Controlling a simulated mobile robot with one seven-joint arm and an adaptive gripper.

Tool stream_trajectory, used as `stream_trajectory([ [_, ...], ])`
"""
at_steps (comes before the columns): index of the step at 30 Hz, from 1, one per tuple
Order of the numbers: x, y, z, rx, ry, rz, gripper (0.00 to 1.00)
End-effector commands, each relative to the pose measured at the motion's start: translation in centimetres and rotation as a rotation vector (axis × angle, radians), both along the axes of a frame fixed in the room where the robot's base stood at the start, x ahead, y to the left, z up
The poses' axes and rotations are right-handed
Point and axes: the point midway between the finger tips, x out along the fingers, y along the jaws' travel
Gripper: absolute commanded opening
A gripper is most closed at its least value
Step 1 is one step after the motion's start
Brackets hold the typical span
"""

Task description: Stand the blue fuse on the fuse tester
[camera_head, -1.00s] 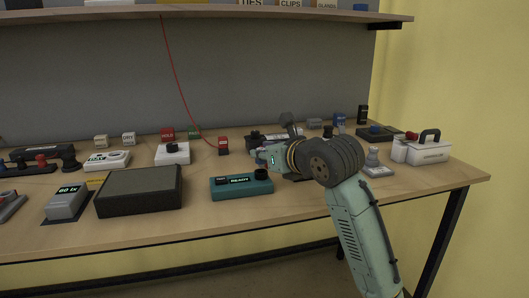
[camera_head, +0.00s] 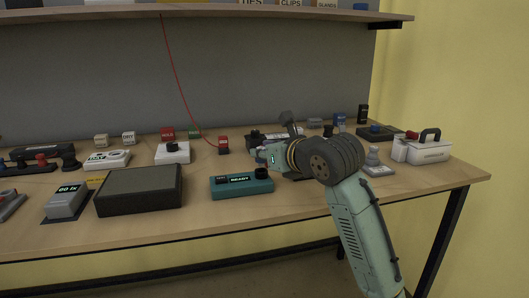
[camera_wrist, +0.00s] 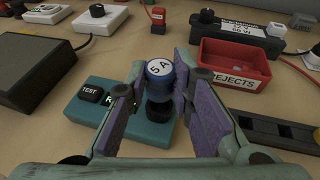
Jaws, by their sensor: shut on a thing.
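The blue fuse (camera_wrist: 158,73) has a pale top marked 5 A and stands roughly upright between my fingers in the wrist view. My gripper (camera_wrist: 159,86) is shut on it. The fuse tester (camera_wrist: 78,106) is a teal box with a black TEST button, a display and a round black socket (camera_wrist: 159,111). The socket shows just below the fuse in the wrist picture; the gap between them is hard to judge. In the head view the tester (camera_head: 240,188) reads READY, and my gripper (camera_head: 265,157) is behind its right end. The fuse is hard to make out there.
A red REJECTS bin (camera_wrist: 240,66) stands beyond my right finger, with a black labelled strip (camera_wrist: 250,35) behind it. A dark-topped box (camera_head: 138,190) is left of the tester. The bench in front of the tester is clear.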

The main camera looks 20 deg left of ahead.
Motion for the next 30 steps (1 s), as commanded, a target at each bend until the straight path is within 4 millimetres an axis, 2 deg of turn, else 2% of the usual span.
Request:
stream_trajectory([
  [15, 0.0, 0.0, -0.1, 0.0, 0.0, 0.0, 0.0],
  [30, 0.0, 0.0, -1.3, 0.0, 0.0, 0.0, 0.0],
])
